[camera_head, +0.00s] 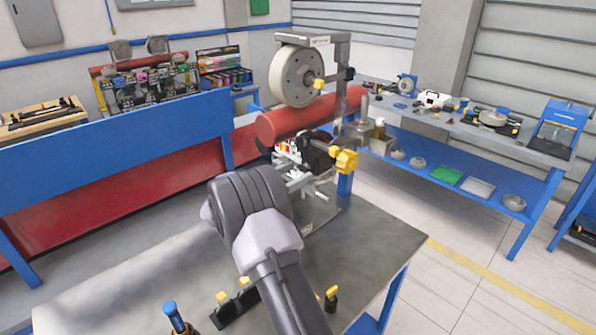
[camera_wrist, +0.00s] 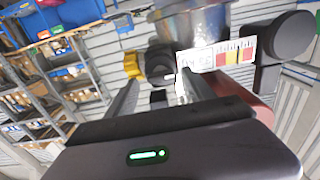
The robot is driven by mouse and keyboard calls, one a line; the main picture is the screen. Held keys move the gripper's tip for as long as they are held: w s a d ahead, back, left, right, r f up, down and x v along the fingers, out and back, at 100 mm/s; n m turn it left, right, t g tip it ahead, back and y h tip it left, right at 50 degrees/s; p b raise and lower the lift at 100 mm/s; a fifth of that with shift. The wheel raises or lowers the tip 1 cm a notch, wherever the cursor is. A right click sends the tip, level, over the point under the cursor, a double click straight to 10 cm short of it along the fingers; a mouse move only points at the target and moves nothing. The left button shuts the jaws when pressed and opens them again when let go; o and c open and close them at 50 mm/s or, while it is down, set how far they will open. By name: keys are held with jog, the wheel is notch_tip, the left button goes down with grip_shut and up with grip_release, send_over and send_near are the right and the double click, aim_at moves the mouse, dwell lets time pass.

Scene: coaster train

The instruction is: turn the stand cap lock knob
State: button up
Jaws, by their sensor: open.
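A yellow lobed knob (camera_head: 346,161) sits on the right of a black round part on the stand in the head view. A yellow knob (camera_wrist: 133,65) beside a black round part also shows at the upper left of the wrist view. A smaller yellow knob (camera_head: 319,84) is higher up, by the grey wheel. I cannot tell for certain which one is the stand cap lock knob. My gripper (camera_head: 304,180) is open at the stand, left of and a little below the lower knob. In the wrist view my gripper's fingers (camera_wrist: 160,88) are apart, with the knob beyond the left finger.
The grey wheel (camera_head: 296,76) and a red cylinder (camera_head: 298,117) are above and behind my gripper. A label with coloured bars (camera_wrist: 218,56) is close ahead. Small black-and-yellow tools (camera_head: 331,298) lie on the grey table (camera_head: 375,245), whose right part is clear.

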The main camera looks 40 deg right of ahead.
jog(key=shift+w+d, duration=0.1)
jog(key=shift+d, duration=0.75)
grip_shut()
